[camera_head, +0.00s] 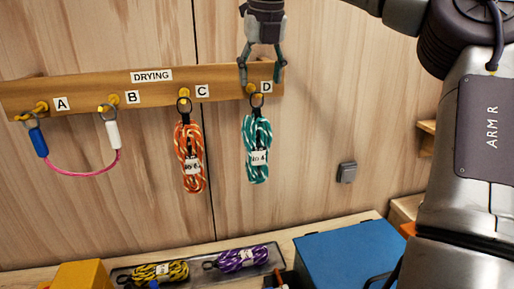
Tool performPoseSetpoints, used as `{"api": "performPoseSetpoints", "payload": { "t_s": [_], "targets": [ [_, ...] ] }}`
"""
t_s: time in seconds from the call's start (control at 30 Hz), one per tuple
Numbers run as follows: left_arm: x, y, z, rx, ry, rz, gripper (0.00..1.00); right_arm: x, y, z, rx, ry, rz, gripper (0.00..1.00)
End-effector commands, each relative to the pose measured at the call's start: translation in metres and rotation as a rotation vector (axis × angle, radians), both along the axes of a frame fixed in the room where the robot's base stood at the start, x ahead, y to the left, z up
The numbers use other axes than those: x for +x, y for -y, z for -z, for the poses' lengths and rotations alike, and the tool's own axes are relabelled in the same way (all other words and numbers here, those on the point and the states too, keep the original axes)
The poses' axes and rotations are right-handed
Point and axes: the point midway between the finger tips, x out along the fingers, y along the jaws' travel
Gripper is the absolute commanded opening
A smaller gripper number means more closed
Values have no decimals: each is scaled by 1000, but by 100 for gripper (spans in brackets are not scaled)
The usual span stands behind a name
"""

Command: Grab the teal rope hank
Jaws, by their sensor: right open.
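The teal rope hank (257,152) hangs by a dark ring from the yellow peg (251,89) at label D on the wooden rail. It is teal and white with a small white tag around its middle. My right gripper (261,80) is open, its fingers pointing down in front of the rail's right end, just above the hank's ring. One finger shows on either side of the D label and peg area. I cannot tell the depth gap between the fingers and the ring. My left gripper is not in view.
An orange hank (190,155) hangs left at C. A pink cord (85,172) spans A and B. Below, a dark tray (122,273) holds a yellow hank (160,272) and purple hank (242,259). A blue box (352,254) stands right of it.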

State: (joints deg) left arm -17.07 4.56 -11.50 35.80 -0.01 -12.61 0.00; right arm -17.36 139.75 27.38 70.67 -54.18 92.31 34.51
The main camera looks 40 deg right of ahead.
Motion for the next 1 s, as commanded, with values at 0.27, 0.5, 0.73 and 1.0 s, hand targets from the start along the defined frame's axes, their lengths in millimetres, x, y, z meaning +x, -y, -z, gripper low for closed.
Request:
{"api": "performPoseSetpoints", "payload": {
  "t_s": [0.27, 0.5, 0.73, 1.0],
  "targets": [
    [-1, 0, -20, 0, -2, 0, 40, 10, 3, 21, 3, -5, -3, 65],
    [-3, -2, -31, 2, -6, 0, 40, 18, 7, 51, 1, 0, 0, 65],
    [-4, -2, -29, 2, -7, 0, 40, 18, 7, 54, 1, 1, 1, 65],
    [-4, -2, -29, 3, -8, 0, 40, 18, 7, 54, 1, 1, 1, 23]
  ]
}}
